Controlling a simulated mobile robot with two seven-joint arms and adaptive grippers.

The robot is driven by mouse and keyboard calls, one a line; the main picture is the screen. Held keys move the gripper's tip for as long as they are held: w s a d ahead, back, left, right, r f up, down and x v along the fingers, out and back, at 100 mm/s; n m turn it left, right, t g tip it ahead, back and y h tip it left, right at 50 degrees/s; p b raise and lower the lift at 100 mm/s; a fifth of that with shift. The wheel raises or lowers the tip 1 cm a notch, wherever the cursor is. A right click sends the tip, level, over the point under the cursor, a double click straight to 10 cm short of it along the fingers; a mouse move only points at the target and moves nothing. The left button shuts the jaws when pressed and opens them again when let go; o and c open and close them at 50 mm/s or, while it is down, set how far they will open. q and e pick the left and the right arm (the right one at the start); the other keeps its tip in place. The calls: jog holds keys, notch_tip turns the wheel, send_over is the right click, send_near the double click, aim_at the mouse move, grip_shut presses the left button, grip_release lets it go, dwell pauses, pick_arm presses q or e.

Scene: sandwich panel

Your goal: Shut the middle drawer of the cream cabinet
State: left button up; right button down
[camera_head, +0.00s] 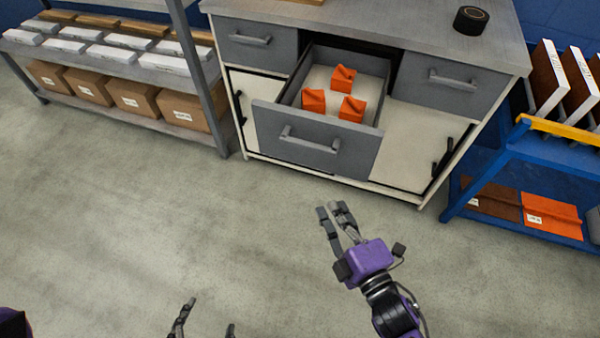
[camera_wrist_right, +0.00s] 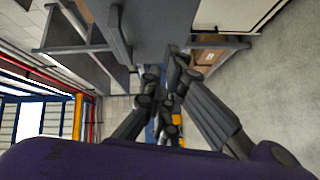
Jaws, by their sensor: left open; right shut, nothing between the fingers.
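The cream cabinet (camera_head: 420,160) has a grey top and grey drawer fronts. Its middle drawer (camera_head: 315,145) is pulled well out toward me and holds three orange blocks (camera_head: 343,78). A grey bar handle (camera_head: 310,144) runs across its front. My right gripper (camera_head: 337,208) is shut and empty, in front of the drawer, a little below and right of its front in the head view, apart from it. The right wrist view shows its fingers (camera_wrist_right: 170,85) together, with grey drawer panels beyond. My left gripper (camera_head: 205,315) is open and empty at the bottom edge, over the floor.
The drawers on either side, left (camera_head: 250,42) and right (camera_head: 455,82), are shut. A grey shelf (camera_head: 120,65) with boxes stands left, a blue rack (camera_head: 495,170) right. A black puck (camera_head: 470,20) sits on the cabinet top. The floor in front is clear.

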pick_arm(q)
jog(key=shift+s+f+n+g+p, duration=0.35)
jog(key=shift+s+f+n+g, duration=0.45)
jog(key=shift+s+f+n, duration=0.4)
jog(key=shift+s+f+n+g+p, duration=0.3)
jog(key=shift+s+f+n+g, duration=0.6)
jog(key=shift+n, duration=0.5)
pick_arm(e)
jog(key=w+a+n+y, duration=0.1)
jog(key=w+a+n, duration=0.2)
jog(key=w, duration=0.8)
jog(key=shift+w+a+r, duration=0.4)
jog(key=shift+a+r, duration=0.05)
jog(key=shift+a, duration=0.2)
pick_arm(q)
jog(key=shift+s+r, duration=0.1)
jog(key=shift+r, duration=0.15)
